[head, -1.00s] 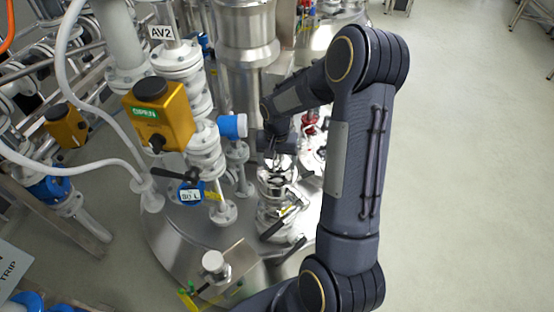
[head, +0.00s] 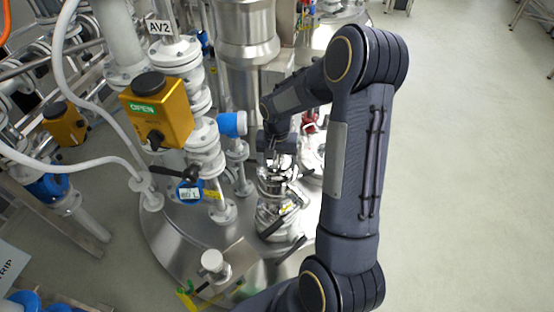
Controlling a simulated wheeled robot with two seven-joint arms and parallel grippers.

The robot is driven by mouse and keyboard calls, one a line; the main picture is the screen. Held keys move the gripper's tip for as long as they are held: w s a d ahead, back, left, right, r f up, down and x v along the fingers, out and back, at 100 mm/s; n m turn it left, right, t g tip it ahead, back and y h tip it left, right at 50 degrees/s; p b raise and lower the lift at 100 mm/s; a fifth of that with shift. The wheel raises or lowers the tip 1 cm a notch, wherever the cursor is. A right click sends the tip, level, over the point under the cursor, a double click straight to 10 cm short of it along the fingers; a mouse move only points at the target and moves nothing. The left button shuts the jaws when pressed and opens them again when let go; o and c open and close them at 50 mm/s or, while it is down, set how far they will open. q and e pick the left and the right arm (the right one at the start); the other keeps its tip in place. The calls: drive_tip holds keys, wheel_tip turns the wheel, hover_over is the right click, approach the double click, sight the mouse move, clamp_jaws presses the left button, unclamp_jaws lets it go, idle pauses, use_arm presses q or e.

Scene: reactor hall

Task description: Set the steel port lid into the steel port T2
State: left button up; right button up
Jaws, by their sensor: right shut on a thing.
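My right gripper (head: 277,155) points down over the steel vessel top in the middle of the head view. It is shut on the shiny steel port lid (head: 274,174), which is partly hidden by the gripper. The steel port T2 (head: 272,216) seems to be the steel neck with dark-handled clamps directly below. The lid is at or just above the port's upper part; I cannot tell whether they touch. My left gripper is not in view.
A yellow valve actuator (head: 157,110) marked OPEN and white flanged piping stand left of the port. A blue-capped fitting (head: 232,124) is close to my gripper's left. A steel column (head: 247,40) rises behind. The floor (head: 470,180) at right is clear.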

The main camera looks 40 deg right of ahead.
drive_tip(key=shift+f+b, duration=0.95)
drive_tip(key=shift+f, duration=0.4)
